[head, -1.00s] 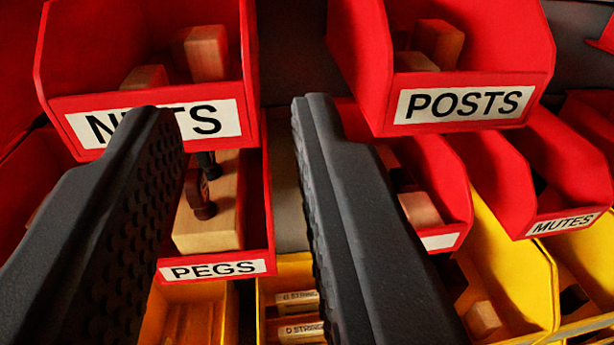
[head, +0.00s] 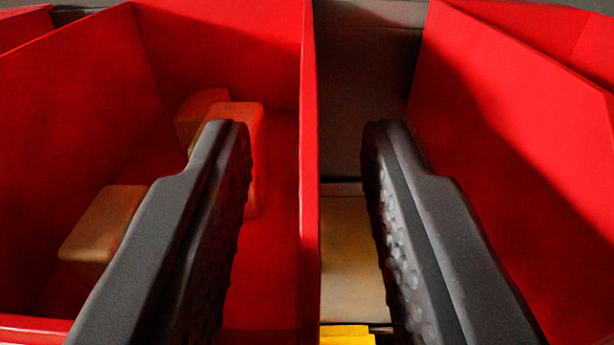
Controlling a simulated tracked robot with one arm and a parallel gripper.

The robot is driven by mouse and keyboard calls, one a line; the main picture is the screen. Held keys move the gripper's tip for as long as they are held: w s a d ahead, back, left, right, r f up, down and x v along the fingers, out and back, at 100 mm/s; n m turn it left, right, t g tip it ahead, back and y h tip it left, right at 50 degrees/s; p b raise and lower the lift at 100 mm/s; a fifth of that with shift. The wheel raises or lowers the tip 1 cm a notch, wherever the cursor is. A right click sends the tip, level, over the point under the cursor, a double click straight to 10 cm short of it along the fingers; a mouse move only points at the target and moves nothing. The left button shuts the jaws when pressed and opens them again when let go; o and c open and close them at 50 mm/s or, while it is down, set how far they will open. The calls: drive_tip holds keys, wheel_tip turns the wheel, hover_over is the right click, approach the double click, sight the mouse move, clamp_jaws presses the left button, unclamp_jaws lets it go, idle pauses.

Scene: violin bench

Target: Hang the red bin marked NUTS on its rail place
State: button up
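The red bin (head: 75,140) fills the left of the view. By its position in the earlier frame it is the one marked NUTS; its label is out of view now. It holds several wooden blocks (head: 105,225). My gripper (head: 306,130) is open, with the bin's right side wall between its fingers. The left finger is over or inside the bin, and the right finger is over the gap to its right. Neither finger visibly touches the wall. The rail place cannot be made out.
Another red bin (head: 520,130) stands to the right, close to my right finger. A narrow gap with a grey backing (head: 365,100) separates the bins. A bit of yellow bin (head: 345,335) shows low in the gap.

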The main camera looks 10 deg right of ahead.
drive_tip(key=shift+w+d, duration=0.15)
drive_tip(key=shift+w, duration=0.55)
drive_tip(key=shift+w+d, duration=0.15)
drive_tip(key=shift+w, duration=0.5)
clamp_jaws()
